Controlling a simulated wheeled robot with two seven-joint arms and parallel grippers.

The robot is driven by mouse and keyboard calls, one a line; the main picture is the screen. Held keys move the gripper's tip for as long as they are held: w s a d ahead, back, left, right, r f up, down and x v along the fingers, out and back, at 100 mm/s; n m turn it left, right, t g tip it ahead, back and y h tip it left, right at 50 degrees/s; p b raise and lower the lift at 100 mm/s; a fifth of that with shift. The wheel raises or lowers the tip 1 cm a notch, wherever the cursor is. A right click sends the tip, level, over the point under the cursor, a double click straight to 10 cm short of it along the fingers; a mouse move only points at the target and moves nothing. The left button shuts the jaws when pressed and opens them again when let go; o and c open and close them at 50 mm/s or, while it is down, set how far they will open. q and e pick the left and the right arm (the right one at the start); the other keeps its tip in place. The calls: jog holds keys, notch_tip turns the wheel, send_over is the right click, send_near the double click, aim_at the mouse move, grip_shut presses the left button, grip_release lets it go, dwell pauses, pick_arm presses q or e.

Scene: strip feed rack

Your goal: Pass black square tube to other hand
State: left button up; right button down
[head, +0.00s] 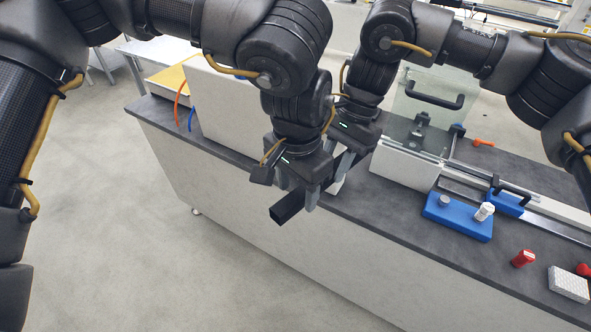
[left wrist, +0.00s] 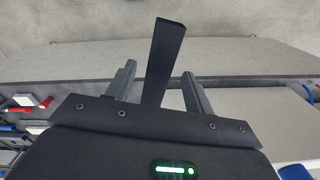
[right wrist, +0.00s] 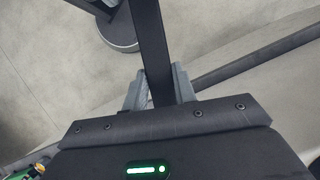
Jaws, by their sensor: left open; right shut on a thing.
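The black square tube (head: 287,207) is held in the air in front of the bench's front edge, its open end pointing toward the lower left in the head view. My left gripper (head: 297,197) is open, with a finger on each side of the tube. In the left wrist view the tube (left wrist: 163,62) stands between the spread fingers (left wrist: 158,90), with gaps visible on both sides. My right gripper (head: 343,168) is just behind, partly hidden by the left one. In the right wrist view its fingers (right wrist: 159,88) are shut on the tube (right wrist: 150,42).
The dark-topped bench (head: 372,216) runs beneath and beyond the grippers. On it are a white box (head: 405,166), a blue block (head: 457,216), a red cap-like part (head: 522,258) and a white tray (head: 568,284). Open floor (head: 130,230) lies at the left.

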pick_arm(q)
jog(key=shift+f, duration=0.4)
jog(key=shift+c, duration=0.2)
grip_shut()
pick_arm(e)
jog(key=c, duration=1)
grip_release()
jog(key=shift+c, duration=0.2)
